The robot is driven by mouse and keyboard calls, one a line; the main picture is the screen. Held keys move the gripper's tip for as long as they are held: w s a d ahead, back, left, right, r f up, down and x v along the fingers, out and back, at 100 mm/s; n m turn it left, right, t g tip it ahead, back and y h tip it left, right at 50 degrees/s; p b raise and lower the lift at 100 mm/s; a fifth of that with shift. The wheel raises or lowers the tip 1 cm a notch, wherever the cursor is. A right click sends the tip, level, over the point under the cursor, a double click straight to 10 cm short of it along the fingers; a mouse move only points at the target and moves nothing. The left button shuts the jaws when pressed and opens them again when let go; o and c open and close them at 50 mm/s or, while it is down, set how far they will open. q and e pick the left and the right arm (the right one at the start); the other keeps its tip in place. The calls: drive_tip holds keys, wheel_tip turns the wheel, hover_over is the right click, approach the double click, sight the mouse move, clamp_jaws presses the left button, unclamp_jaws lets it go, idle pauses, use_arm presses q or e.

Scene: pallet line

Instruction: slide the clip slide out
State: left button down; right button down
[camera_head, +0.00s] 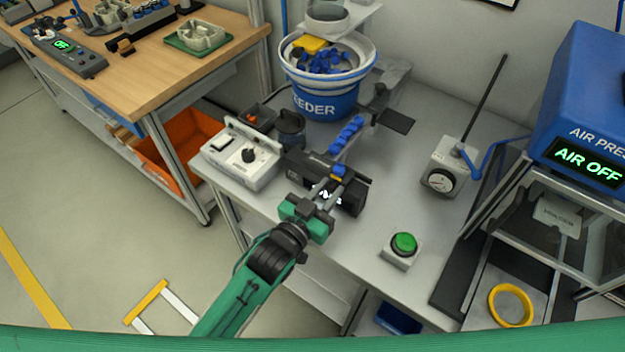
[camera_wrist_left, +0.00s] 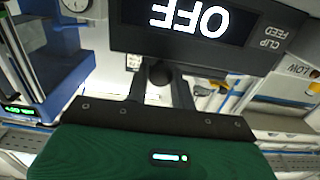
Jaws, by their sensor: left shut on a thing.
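The clip feed unit is a dark box with a lit OFF display (camera_head: 352,203) near the front of the grey bench. In the left wrist view its display (camera_wrist_left: 203,20) fills the top. A blue clip (camera_head: 338,171) sits on top of the unit, at the near end of a row of blue clips (camera_head: 347,133). My left gripper (camera_head: 325,192) reaches the front of the unit and hides part of it. In the left wrist view its fingers (camera_wrist_left: 161,88) are shut on a round black knob (camera_wrist_left: 160,72) below the display, which I take for the clip slide's knob.
A feeder bowl (camera_head: 328,95) stands behind. A white control box (camera_head: 240,158) is left of the unit. A green button (camera_head: 404,243) and a dial gauge (camera_head: 441,180) stand right. The blue air press (camera_head: 590,110) reads AIR OFF. Bare bench lies between unit and button.

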use_arm(q)
drive_tip(key=s+d, duration=0.2)
drive_tip(key=shift+d, duration=0.35)
drive_tip(key=shift+f, duration=0.1)
drive_tip(key=c, duration=1.2)
unclamp_jaws()
drive_tip(key=shift+d, duration=0.1)
